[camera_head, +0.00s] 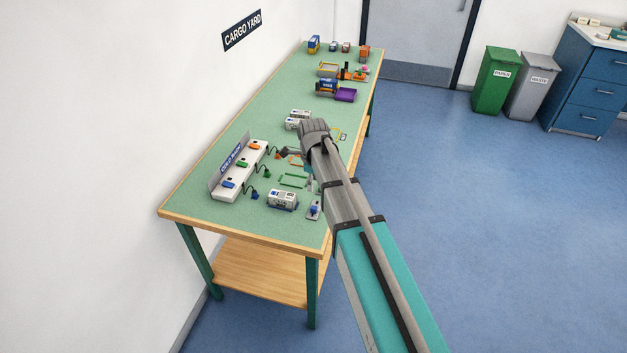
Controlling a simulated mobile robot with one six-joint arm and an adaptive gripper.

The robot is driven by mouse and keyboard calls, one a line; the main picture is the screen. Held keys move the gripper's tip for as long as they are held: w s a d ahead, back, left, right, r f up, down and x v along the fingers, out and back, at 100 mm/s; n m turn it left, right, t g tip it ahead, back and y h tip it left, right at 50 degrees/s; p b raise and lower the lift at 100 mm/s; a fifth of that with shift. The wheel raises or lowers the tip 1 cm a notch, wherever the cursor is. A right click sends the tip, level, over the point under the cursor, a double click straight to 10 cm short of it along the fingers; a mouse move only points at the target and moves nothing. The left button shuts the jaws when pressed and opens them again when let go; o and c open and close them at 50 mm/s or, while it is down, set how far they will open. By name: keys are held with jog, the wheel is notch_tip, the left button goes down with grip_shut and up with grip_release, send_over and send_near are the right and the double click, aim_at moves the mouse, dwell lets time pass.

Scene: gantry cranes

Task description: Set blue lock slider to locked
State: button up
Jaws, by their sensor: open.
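A small grey plate with a blue knob (314,208) lies at the near right corner of the green table; it looks like the blue lock slider, but its set position is too small to read. A white panel (235,188) on the left carries orange, green and blue (229,184) pieces with dark cables. My arm hides part of the table's right side.
A white container-like block (283,200) stands just left of the blue-knobbed plate. Green outlines (293,180) mark the tabletop (245,213). Open floor lies right.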

aim_at(314, 207)
jog(key=shift+s+a, duration=0.1)
jog(key=shift+s, duration=0.1)
jog(key=shift+w, duration=0.15)
dwell(0.3)
jog(key=shift+w+d, duration=0.3)
jog(key=shift+w, duration=0.35)
jog(key=shift+f, duration=0.15)
notch_tip(314, 207, down, 14)
jog(key=b, duration=1.3)
jog(key=shift+r+b, duration=0.2)
jog(key=shift+b, duration=0.2)
grip_shut()
